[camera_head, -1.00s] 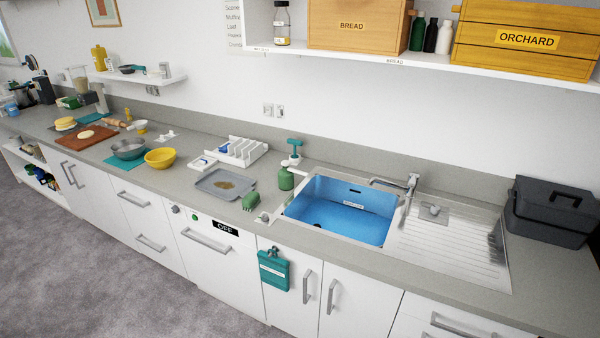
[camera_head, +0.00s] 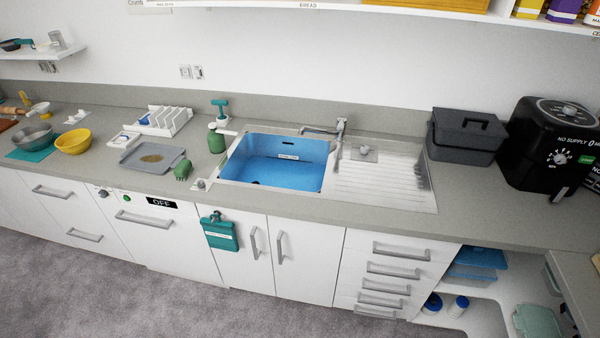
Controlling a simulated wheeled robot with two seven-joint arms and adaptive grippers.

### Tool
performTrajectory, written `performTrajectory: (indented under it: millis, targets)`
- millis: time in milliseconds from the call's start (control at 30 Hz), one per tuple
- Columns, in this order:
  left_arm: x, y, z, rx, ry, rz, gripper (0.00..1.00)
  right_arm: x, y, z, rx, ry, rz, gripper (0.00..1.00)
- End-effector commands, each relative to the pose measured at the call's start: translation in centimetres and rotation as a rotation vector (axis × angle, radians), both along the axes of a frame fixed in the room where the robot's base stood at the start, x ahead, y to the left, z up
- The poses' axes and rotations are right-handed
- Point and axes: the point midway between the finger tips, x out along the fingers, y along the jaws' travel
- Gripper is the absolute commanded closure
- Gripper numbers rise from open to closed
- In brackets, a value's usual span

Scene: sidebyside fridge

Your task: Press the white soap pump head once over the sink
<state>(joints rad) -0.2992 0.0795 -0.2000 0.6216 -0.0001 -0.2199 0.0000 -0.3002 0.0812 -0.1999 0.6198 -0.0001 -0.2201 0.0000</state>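A green soap bottle (camera_head: 216,143) stands upright on the counter at the left rear of the sink. Its white pump head (camera_head: 227,132) shows at the top and points right, toward the sink. The sink (camera_head: 274,160) has a blue basin with a small label on its back wall. The faucet (camera_head: 339,127) stands at the sink's right rear. Neither of my grippers is in view.
A green sponge-like item (camera_head: 183,170) and a grey tray (camera_head: 150,157) lie left of the sink. A teal-handled tool (camera_head: 220,107) stands behind the bottle. The drainboard (camera_head: 380,178) is mostly clear. A dark toolbox (camera_head: 464,135) and a black appliance (camera_head: 550,145) stand right.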

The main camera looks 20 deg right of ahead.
Motion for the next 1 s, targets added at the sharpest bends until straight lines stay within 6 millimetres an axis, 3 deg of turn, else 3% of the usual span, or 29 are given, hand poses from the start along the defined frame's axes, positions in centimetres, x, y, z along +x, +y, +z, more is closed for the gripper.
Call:
performTrajectory:
  millis: [533,1000]
  targets:
    - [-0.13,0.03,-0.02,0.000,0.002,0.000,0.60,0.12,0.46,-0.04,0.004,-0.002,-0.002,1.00]
    - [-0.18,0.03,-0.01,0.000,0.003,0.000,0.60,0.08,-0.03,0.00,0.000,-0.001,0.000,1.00]
